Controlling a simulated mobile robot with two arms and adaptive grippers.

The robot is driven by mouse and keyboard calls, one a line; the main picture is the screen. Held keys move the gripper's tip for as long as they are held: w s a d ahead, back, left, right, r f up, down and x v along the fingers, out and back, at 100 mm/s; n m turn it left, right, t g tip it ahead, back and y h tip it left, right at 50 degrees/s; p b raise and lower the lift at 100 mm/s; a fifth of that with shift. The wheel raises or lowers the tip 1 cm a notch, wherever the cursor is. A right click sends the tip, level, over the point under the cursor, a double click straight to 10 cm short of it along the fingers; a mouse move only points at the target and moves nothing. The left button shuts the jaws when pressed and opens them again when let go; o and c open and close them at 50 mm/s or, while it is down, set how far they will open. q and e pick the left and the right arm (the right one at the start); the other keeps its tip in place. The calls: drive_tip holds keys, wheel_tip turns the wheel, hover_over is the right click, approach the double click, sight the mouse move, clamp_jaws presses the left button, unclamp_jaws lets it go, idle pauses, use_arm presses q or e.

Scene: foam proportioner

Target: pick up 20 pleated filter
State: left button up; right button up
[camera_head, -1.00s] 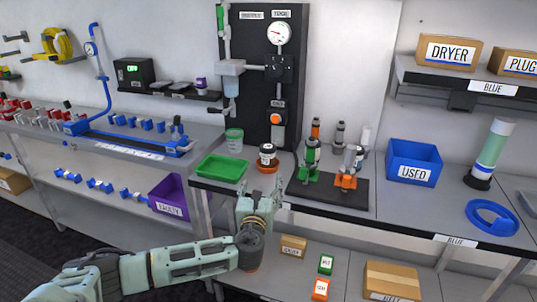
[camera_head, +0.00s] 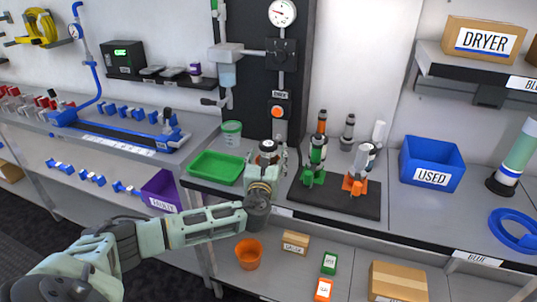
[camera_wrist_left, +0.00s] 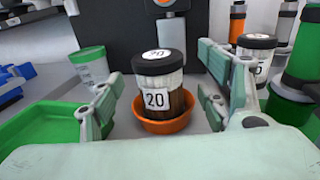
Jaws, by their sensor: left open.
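The 20 pleated filter (camera_wrist_left: 160,85) is a cylinder with a black cap, a white pleated upper part, a dark lower part and a "20" label. It stands upright in a shallow orange dish (camera_wrist_left: 165,125) on the bench. In the head view the filter (camera_head: 268,147) shows just behind my left gripper (camera_head: 266,172), which hides its lower part. In the left wrist view my left gripper (camera_wrist_left: 168,108) is open, with one finger to each side of the filter and visible gaps between. Contact is not visible. My right gripper is not in view.
A green tray (camera_head: 216,168) and a green-rimmed cup (camera_head: 231,134) are to the left. A similar "20" cylinder (camera_wrist_left: 258,55) stands close to the right finger. A black mat (camera_head: 335,198) with green and orange stands lies to the right, before a blue USED bin (camera_head: 432,163).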

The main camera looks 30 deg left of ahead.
use_arm(q)
drive_tip(key=x, duration=0.2)
drive_tip(key=shift+w+a+f, duration=0.2)
drive_tip(key=shift+w+f, duration=0.05)
drive_tip(key=shift+w, duration=0.05)
drive_tip(key=shift+w+a, duration=0.2)
drive_tip(key=shift+w, duration=0.25)
drive_tip(key=c, duration=1.1)
drive_tip(key=shift+c, duration=1)
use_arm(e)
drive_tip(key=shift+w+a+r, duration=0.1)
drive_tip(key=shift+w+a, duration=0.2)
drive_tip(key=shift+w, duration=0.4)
